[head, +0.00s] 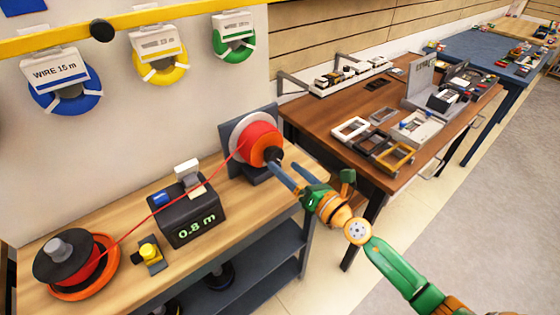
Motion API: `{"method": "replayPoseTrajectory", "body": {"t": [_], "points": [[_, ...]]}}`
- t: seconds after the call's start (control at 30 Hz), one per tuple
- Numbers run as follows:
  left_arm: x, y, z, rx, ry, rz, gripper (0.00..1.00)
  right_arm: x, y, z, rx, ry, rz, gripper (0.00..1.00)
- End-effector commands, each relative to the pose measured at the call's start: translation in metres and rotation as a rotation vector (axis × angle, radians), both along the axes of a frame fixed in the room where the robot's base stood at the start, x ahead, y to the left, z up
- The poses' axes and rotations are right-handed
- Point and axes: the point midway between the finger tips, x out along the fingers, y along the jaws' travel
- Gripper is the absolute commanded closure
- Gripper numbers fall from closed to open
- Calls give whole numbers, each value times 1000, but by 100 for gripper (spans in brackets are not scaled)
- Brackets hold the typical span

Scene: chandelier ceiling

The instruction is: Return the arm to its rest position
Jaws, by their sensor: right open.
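My right arm comes in from the lower right. Its gripper (293,172) is open beside the spool of red wire (261,138) at the right end of the wooden bench. One finger reaches close to the spool's dark hub; I cannot tell whether they touch. The spool stands upright on a dark stand. My left gripper is not in view.
The wooden bench (130,205) has a lower shelf. A yellow-knobbed device (149,253) sits in front of the meter. A brown table (330,110) with frames and boxes stands to the right. Wire coils hang on the wall from a yellow rail (150,18). Floor at right (480,220) is clear.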

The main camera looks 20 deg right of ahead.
Motion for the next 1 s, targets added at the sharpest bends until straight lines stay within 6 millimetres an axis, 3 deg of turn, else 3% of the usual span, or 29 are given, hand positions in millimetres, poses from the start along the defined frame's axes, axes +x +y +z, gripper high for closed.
{"method": "replayPoseTrajectory", "body": {"t": [0.2,0.67,0.77,0.87,0.9,0.97,1.0], "points": [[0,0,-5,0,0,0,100,-28,-10,-1,0,2,1,8],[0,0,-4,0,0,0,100,-29,-12,-4,16,14,-6,8],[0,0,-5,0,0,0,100,-29,-28,-42,178,142,-84,8],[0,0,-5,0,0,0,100,-43,-56,-123,506,382,-270,8],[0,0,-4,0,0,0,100,-58,-66,-162,657,487,-373,8],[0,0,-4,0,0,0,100,-87,-77,-219,873,631,-540,8],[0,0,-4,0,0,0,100,-112,-80,-254,1008,716,-658,8]]}}
